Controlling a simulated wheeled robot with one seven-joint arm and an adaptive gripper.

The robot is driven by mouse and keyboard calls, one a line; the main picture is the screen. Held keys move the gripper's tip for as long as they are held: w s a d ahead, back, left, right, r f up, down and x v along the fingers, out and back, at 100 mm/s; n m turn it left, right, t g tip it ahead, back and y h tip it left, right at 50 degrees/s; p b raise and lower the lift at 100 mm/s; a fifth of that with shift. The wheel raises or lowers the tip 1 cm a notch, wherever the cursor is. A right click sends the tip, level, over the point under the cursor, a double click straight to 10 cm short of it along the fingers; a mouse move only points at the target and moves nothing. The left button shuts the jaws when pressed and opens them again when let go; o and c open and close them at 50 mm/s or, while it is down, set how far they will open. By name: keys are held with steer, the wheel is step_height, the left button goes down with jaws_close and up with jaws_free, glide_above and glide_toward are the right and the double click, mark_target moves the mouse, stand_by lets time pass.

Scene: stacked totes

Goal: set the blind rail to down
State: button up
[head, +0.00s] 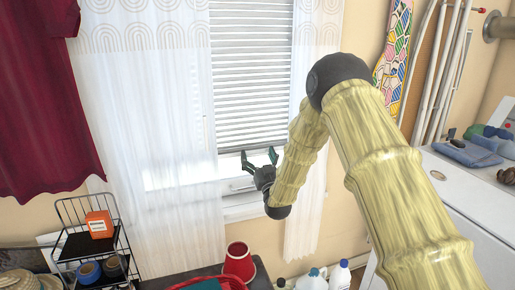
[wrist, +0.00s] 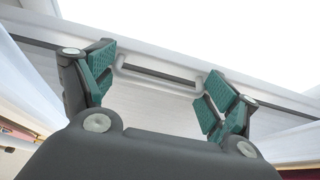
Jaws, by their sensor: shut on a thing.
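The blind (head: 250,75) hangs in the window in the head view, its slats reaching down to a pale bottom rail just behind my gripper. In the wrist view the white rail (wrist: 190,55) runs across the picture, with a white bar handle (wrist: 160,78) on it. My gripper (head: 259,157) is at the blind's lower edge in the head view. In the wrist view my gripper (wrist: 158,82) has its green-padded fingers at the two ends of the handle, shut on it. The exact contact at the finger pads is partly hidden.
White curtains (head: 150,120) hang beside the window. A white appliance (head: 465,195) is at the right.

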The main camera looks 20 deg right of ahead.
step_height(320, 180, down, 9)
steer(key=b, duration=0.3)
steer(key=shift+d+b, duration=0.3)
steer(key=o, duration=1)
steer(key=shift+o, duration=1.1)
steer(key=shift+d+f, duration=0.15)
steer(key=shift+f, duration=0.05)
steer(key=shift+a, duration=0.25)
steer(key=v, duration=1.2)
